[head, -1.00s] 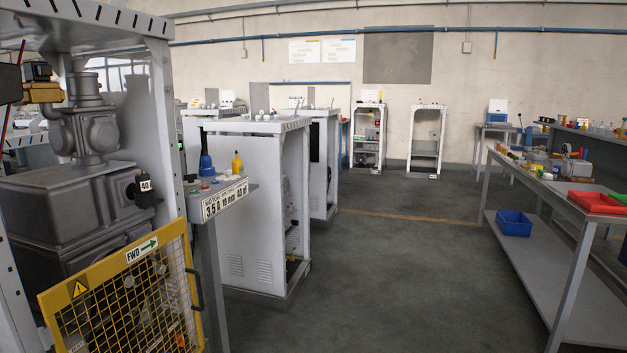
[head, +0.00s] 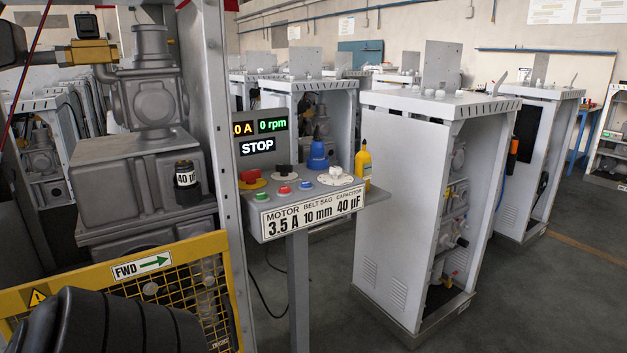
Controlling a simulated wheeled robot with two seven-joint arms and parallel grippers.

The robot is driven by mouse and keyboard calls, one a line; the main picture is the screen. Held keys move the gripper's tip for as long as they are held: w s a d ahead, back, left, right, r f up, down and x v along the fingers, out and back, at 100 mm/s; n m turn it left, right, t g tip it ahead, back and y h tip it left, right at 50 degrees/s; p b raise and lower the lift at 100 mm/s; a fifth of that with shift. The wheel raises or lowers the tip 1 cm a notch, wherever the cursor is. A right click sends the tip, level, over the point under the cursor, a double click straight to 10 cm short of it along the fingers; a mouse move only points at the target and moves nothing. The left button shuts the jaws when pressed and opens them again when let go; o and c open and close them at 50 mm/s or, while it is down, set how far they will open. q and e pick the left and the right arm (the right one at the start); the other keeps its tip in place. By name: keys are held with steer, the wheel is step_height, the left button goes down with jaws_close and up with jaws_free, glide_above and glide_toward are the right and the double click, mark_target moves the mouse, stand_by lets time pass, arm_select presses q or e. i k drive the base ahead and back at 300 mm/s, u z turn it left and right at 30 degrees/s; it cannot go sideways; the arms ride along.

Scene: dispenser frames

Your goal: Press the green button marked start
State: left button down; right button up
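The control panel (head: 250,222) stands on a grey post beside the dispenser frame, in the middle of the head view. A small green button (head: 261,196) sits at the left of its front row; its marking is too small to read. A red button (head: 285,190) and a blue button (head: 306,185) sit to its right. Behind them are a red mushroom button (head: 250,176) on yellow and a black knob (head: 283,171). The display (head: 258,147) reads STOP, with 0 A and 0 rpm above. Neither gripper's fingers show.
A yellow mesh guard (head: 130,272) marked FWD closes the frame's lower front, left of the panel. A dark ribbed part, probably my arm, fills the bottom left. A blue funnel-like item (head: 318,155) and a yellow bottle (head: 363,163) stand by the panel.

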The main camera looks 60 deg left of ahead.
mark_target(260, 195)
steer(key=u, duration=0.75)
steer(key=i, duration=1.2)
steer(key=u, duration=1.75)
steer(key=i, duration=0.2)
steer(key=z, duration=0.05)
